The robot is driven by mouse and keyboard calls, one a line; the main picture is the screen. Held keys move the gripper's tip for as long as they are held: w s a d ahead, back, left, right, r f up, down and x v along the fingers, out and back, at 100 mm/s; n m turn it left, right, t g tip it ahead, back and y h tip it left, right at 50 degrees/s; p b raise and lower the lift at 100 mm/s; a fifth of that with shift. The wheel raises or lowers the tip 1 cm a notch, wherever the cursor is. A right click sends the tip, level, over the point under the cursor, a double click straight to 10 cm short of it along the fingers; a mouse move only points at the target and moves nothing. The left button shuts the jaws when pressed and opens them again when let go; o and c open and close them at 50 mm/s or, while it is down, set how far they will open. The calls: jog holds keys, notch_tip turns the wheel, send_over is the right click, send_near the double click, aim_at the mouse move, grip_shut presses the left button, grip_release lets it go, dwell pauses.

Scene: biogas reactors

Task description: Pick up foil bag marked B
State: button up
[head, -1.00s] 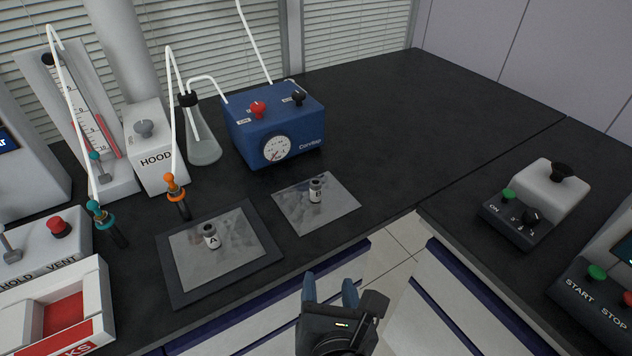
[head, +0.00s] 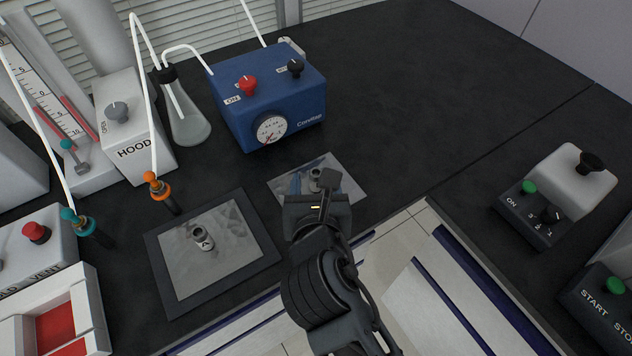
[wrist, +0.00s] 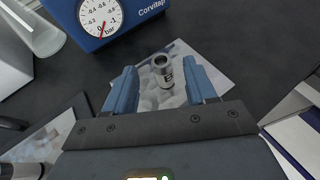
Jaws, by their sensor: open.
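The foil bag with the B-labelled grey port (wrist: 163,68) is a flat silvery sheet (wrist: 218,76) on the black bench. In the head view the bag (head: 351,186) lies in front of the blue pump, partly hidden by my gripper. My gripper (head: 314,186) is over the bag's front part. In the wrist view my gripper (wrist: 163,78) is open, its two blue fingers on either side of the port. The port stands upright between or just beyond the fingertips; I cannot tell whether they touch it. Nothing is held.
A second foil bag, marked A (head: 225,255), lies on a dark plate (head: 163,285) to the left. The blue pump (head: 300,110) with gauge stands behind. A flask (head: 190,128) and an orange-topped valve (head: 157,187) stand left. The bench behind right is clear.

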aim_at(316, 179)
jog(key=shift+x, duration=1.85)
jog(key=shift+d+f, duration=0.1)
jog(key=shift+d, duration=0.05)
jog(key=shift+c, duration=0.4)
grip_shut()
